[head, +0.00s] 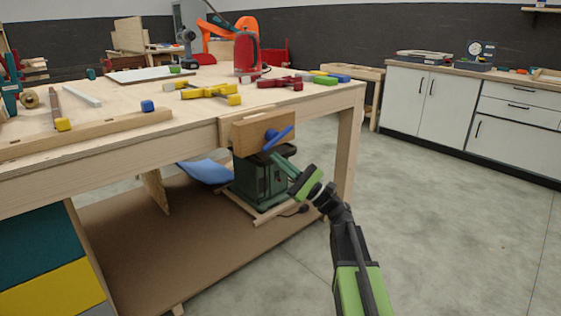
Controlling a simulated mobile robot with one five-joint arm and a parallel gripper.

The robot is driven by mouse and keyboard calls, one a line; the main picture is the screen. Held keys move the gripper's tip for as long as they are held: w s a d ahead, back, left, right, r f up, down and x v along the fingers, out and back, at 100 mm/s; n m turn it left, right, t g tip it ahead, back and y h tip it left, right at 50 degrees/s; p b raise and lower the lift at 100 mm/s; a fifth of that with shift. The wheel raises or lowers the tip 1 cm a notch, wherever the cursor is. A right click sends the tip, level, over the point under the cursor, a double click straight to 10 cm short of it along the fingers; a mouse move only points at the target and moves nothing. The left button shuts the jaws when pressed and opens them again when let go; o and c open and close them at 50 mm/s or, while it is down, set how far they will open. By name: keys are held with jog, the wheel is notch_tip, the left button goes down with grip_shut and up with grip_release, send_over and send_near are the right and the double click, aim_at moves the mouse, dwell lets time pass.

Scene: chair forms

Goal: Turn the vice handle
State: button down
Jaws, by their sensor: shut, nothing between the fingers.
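The vice is a wooden block jaw (255,132) on the front edge of the workbench, near its right corner. Its blue handle (279,138) sticks out from the front face of the block and lies at a slant. My gripper (280,160), green and black, reaches up from the lower right. Its fingers are shut and empty, just below the blue handle. I cannot tell whether the fingertips touch the handle. The handle's lower end is close to the fingertips.
The workbench (130,142) carries yellow clamps (211,91), red clamps (279,82) and a red tool (246,53). A green machine (257,181) stands on the lower shelf behind my gripper. White cabinets (418,96) line the right wall. The floor (450,220) to the right is clear.

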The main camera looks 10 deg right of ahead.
jog(key=a+f+b+v, duration=0.1)
jog(key=f+b+v, duration=0.1)
jog(key=b+v, duration=0.5)
jog(key=v, duration=0.4)
jog(key=shift+w+f, duration=0.15)
jog(key=shift+f, duration=0.1)
